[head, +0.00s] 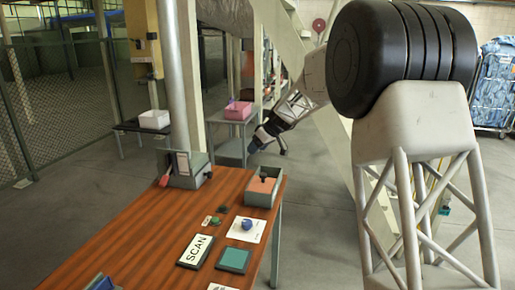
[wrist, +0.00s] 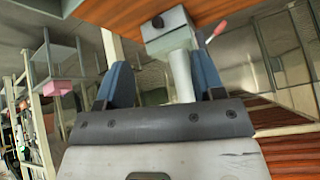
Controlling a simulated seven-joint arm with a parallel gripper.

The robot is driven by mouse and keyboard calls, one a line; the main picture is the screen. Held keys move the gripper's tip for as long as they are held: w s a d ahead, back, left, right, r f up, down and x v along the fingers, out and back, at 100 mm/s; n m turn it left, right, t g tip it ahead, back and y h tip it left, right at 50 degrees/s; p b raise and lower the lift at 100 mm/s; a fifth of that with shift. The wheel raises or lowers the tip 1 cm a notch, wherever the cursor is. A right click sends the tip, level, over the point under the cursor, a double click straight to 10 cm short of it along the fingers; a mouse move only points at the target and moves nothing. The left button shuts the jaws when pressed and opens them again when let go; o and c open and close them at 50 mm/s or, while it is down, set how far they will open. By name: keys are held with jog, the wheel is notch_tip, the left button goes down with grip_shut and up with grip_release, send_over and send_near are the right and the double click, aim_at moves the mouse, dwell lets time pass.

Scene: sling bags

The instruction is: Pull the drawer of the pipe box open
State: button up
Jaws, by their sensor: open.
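The pipe box is the grey box (head: 184,180) at the far left end of the wooden table, with a grey pole behind it and a red lever at its left. In the wrist view, which is upside down, the grey box (wrist: 172,34) shows at top centre with a dark round knob (wrist: 157,21) on its face. The drawer looks shut, though its seams are too small to make out. My gripper (head: 256,145) is right of the box in the head view, apart from it. Its two blue fingers (wrist: 162,76) are spread and empty, with the box beyond them.
An open grey bin (head: 263,201) stands on the table to the right of the box. A scan pad (head: 195,250), a teal pad (head: 234,260) and a white card with a blue item lie nearer. A pink bin (head: 238,111) sits on a shelf behind.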

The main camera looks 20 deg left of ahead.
dwell(0.3)
jog(key=s+d+r+m+t+h, duration=0.1)
jog(key=s+d+r+m+h, duration=0.3)
jog(key=s+d, duration=1)
jog(key=s+d+r+m+y, duration=0.1)
jog(key=s+d+r+m, duration=0.2)
jog(key=s+d+r, duration=0.75)
jog(key=s+d+f+m+h, duration=0.1)
jog(key=s+d+f, duration=0.3)
jog(key=s, duration=0.7)
jog(key=s+d+f+m+h, duration=0.1)
jog(key=s+d+f+m, duration=0.2)
jog(key=s+d, duration=0.6)
jog(key=s+d+f+m+h, duration=0.2)
jog(key=s+d+f, duration=0.3)
jog(key=s, duration=1)
jog(key=shift+d+m+t, duration=0.3)
jog(key=shift+d+m, duration=0.2)
jog(key=shift+d, duration=0.5)
jog(key=shift+s, duration=0.1)
